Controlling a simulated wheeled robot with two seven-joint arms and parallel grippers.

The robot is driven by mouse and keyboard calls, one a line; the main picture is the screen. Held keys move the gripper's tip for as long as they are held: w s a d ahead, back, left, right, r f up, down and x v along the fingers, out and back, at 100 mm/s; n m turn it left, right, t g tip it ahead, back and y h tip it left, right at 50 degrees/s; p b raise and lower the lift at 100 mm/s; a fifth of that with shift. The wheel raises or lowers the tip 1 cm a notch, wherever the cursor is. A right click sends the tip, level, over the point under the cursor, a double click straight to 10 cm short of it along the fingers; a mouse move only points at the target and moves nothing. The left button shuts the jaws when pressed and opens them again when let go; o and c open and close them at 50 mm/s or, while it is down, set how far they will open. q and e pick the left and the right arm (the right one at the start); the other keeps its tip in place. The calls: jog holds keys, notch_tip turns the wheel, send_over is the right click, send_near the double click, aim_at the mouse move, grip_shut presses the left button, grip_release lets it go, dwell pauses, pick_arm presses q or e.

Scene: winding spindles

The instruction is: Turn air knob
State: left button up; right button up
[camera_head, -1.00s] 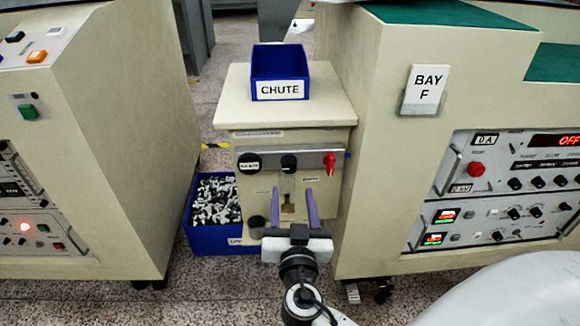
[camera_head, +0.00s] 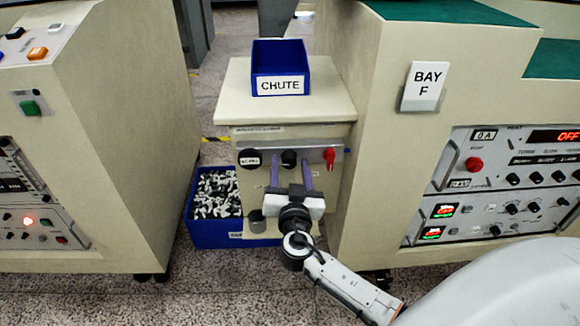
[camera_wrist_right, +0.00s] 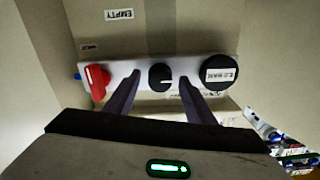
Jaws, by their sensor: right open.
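Three knobs sit on a grey strip across the cream cabinet's front: a black one with a white label (camera_head: 249,159), a plain black one (camera_head: 289,158) in the middle and a red one (camera_head: 329,158). Which is the air knob I cannot read. My right gripper (camera_head: 290,164) is open, its two purple fingers pointing at the strip just below the middle knob. In the right wrist view the middle knob (camera_wrist_right: 160,77) shows between the open fingers (camera_wrist_right: 159,84), the red knob (camera_wrist_right: 96,80) left and the labelled knob (camera_wrist_right: 219,73) right. Contact cannot be told. My left gripper is not in view.
A blue CHUTE bin (camera_head: 281,70) stands on the cabinet top (camera_head: 240,104). Larger cream consoles flank the cabinet closely, the right one (camera_head: 370,160) bearing a BAY F sign (camera_head: 425,86).

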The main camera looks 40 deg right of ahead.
jog(key=c, duration=1.1)
jog(key=shift+o, duration=0.2)
jog(key=shift+f+n+b, duration=0.15)
jog(key=shift+n+b, duration=0.3)
jog(key=shift+n, duration=0.05)
jog(key=shift+n+b, duration=0.3)
jog(key=shift+n, duration=0.1)
jog(key=shift+n+b, duration=0.3)
jog(key=shift+n, duration=0.5)
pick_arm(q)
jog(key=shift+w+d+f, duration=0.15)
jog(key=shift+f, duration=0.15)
pick_arm(e)
jog(key=shift+n, duration=0.6)
jog(key=o, duration=1)
jog(key=shift+o, duration=0.3)
